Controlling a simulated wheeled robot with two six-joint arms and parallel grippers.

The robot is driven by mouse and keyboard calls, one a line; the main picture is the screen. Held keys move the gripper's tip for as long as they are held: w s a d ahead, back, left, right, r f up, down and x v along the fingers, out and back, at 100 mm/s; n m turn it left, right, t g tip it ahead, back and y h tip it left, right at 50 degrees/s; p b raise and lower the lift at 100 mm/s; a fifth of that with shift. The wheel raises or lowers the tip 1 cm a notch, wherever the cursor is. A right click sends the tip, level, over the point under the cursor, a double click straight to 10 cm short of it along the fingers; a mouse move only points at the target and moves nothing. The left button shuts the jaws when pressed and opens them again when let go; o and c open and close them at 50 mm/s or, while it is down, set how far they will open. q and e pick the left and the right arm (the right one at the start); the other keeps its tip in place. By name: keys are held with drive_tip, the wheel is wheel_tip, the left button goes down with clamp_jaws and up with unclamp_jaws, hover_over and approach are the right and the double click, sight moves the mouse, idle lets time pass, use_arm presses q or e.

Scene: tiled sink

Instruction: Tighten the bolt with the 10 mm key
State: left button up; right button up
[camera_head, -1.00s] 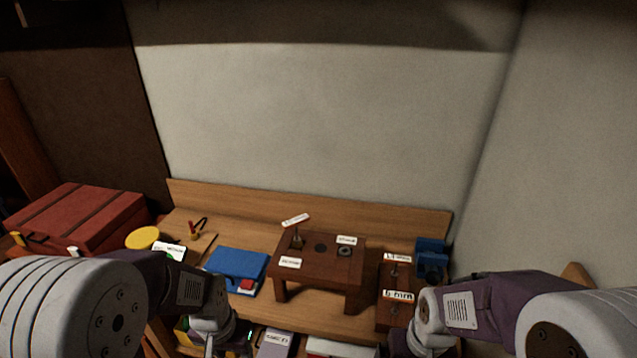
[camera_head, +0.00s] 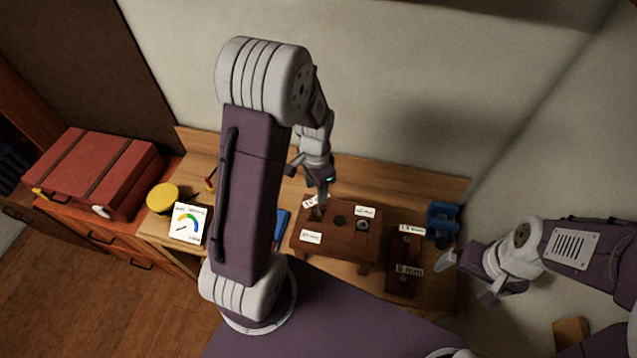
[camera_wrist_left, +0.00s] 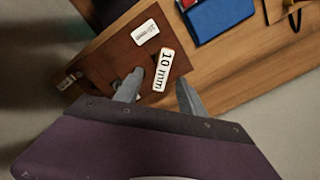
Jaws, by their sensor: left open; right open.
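A white tag reading 10 mm (camera_wrist_left: 163,70) shows between the fingers of my left gripper (camera_wrist_left: 158,95) in the left wrist view. It sits at the edge of the small wooden stand (camera_head: 336,252); the key under it is mostly hidden. In the head view my open left gripper (camera_head: 309,182) hangs over the stand's back left corner, close to the upright metal piece (camera_head: 316,214) there. The stand's top also carries a dark round spot (camera_head: 339,221) and a metal ring-like fitting (camera_head: 362,225), possibly the bolt. My right gripper (camera_head: 468,278) is open and empty, right of the bench.
A wooden block (camera_head: 400,280) with tags reading 8 mm and apparently 13 mm stands right of the stand, with a blue vise-like object (camera_head: 442,219) behind. A gauge card (camera_head: 188,223), yellow disc (camera_head: 163,198) and red toolbox (camera_head: 95,170) are left. My left arm covers part of the bench.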

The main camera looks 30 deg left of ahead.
sight(316, 199)
use_arm(q)
drive_tip(key=f+b, duration=0.2)
drive_tip(key=f, duration=0.1)
drive_tip(key=w+f+b, duration=0.1)
drive_tip(key=f, duration=0.1)
drive_tip(key=shift+w+a, duration=0.1)
drive_tip(key=shift+a, duration=0.2)
drive_tip(key=f+b, duration=0.2)
drive_tip(key=f, duration=0.1)
drive_tip(key=shift+s+d+b, duration=0.2)
drive_tip(key=shift+s+b, duration=0.2)
drive_tip(key=shift+w+a, duration=0.1)
drive_tip(key=shift+w, duration=0.05)
use_arm(e)
wheel_tip(316, 199, down, 7)
drive_tip(key=shift+w+a+r, duration=0.15)
drive_tip(key=shift+w+r, duration=0.05)
drive_tip(key=shift+w, duration=0.2)
drive_tip(key=shift+w, duration=0.1)
use_arm(q)
drive_tip(key=c, duration=0.9)
clamp_jaws()
